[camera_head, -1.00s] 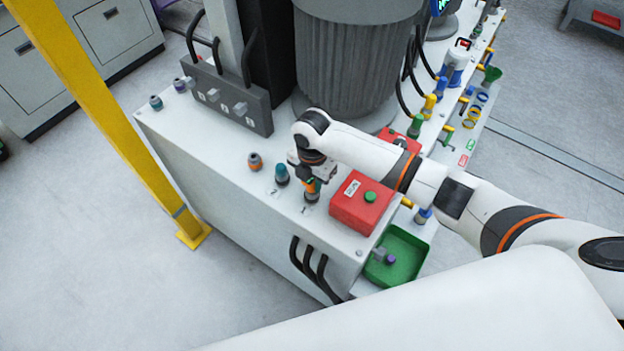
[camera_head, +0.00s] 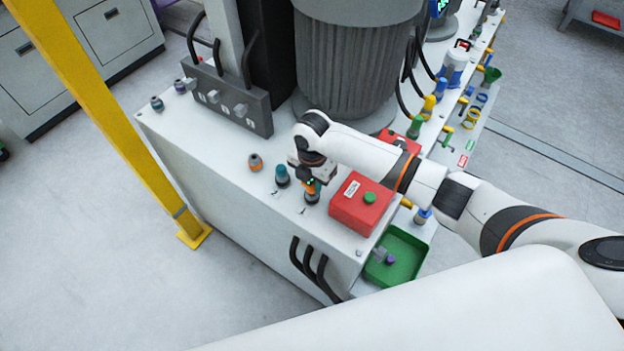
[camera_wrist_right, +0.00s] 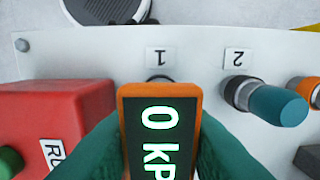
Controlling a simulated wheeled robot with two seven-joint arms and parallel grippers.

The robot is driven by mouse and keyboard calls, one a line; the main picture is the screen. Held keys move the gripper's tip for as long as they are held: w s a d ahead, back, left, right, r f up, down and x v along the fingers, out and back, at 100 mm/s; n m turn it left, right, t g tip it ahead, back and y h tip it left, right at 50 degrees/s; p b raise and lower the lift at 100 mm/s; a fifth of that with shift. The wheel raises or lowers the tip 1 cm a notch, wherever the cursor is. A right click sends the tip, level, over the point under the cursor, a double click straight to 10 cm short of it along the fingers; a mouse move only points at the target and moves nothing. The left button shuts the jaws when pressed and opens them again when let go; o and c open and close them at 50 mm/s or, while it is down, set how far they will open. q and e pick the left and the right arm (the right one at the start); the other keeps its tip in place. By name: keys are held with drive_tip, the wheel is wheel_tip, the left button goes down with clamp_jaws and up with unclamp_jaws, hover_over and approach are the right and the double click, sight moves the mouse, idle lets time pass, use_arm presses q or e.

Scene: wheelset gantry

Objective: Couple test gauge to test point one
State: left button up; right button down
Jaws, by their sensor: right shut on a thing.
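My right gripper (camera_head: 312,184) is shut on the test gauge, an orange-cased block with a dark screen. In the right wrist view the gauge (camera_wrist_right: 158,128) reads 0 kP in green, the rest cut off, between the two green fingers of the gripper (camera_wrist_right: 158,155). Label 1 (camera_wrist_right: 159,59) lies just beyond the gauge. A dark ring of test point one (camera_wrist_right: 158,78) shows behind the gauge's edge; the rest is hidden. The gauge is upright over or on that point; I cannot tell whether it is seated. My left gripper is not in view.
A teal-capped fitting (camera_head: 282,176) at label 2 (camera_wrist_right: 237,60) stands close beside the gauge. An orange-capped fitting (camera_head: 255,162) is farther left. A red box with a green button (camera_head: 362,203) sits close right. A green tray (camera_head: 405,262) is at the front corner.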

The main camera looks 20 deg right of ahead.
drive_tip(key=shift+p, duration=0.55)
idle(1.2)
drive_tip(key=shift+f+b, duration=0.3)
drive_tip(key=shift+f, duration=0.1)
idle(0.4)
drive_tip(key=c, duration=1)
unclamp_jaws()
wheel_tip(320, 180, up, 12)
drive_tip(key=shift+r+b, duration=0.1)
drive_tip(key=shift+b, duration=0.65)
drive_tip(key=shift+a, duration=0.1)
